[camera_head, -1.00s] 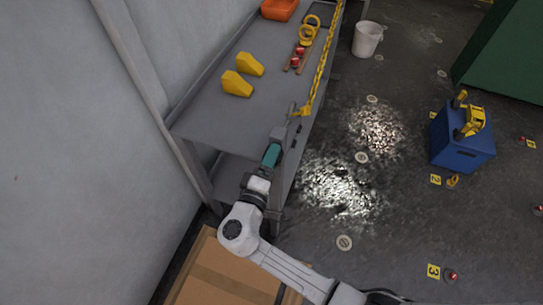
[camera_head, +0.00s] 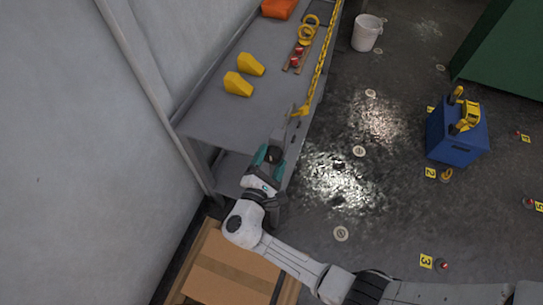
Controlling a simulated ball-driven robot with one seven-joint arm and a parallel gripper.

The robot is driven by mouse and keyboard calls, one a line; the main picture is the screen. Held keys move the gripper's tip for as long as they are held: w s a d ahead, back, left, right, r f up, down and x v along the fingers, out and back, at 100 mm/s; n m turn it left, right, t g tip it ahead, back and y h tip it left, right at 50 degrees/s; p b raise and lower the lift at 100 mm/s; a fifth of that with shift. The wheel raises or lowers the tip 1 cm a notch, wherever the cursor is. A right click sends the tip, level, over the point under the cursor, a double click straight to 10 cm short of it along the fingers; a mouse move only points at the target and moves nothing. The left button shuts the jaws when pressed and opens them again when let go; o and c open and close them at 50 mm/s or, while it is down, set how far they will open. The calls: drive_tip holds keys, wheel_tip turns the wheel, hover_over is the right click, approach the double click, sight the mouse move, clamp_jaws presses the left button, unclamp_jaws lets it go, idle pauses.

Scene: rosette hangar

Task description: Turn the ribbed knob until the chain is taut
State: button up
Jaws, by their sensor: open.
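The yellow chain (camera_head: 321,70) runs along the right edge of the grey workbench (camera_head: 215,118), from the top of the view to a yellow end piece (camera_head: 302,110) near the front corner. It looks nearly straight, but I cannot tell how tight it is. My gripper (camera_head: 281,134) is at the bench's front right corner, just below the chain's end piece, with its jaws open. A small grey fitting (camera_head: 292,112) shows between them. I cannot make out the ribbed knob; my gripper and wrist cover that spot.
Two yellow wedges (camera_head: 251,64) (camera_head: 238,84), a wooden rack with red items (camera_head: 297,58) and an orange bin (camera_head: 279,8) are on the bench. A cardboard box (camera_head: 222,262) stands below my arm. A blue box (camera_head: 455,135) and white bucket (camera_head: 367,33) stand on the floor.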

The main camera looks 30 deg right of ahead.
drive_tip(key=n+p, duration=0.2)
drive_tip(key=n, duration=0.3)
drive_tip(key=shift+r+n+p, duration=0.15)
drive_tip(key=shift+n+p, duration=0.15)
drive_tip(key=shift+n, duration=1.4)
drive_tip(key=n, duration=2.3)
drive_tip(key=shift+n, duration=0.4)
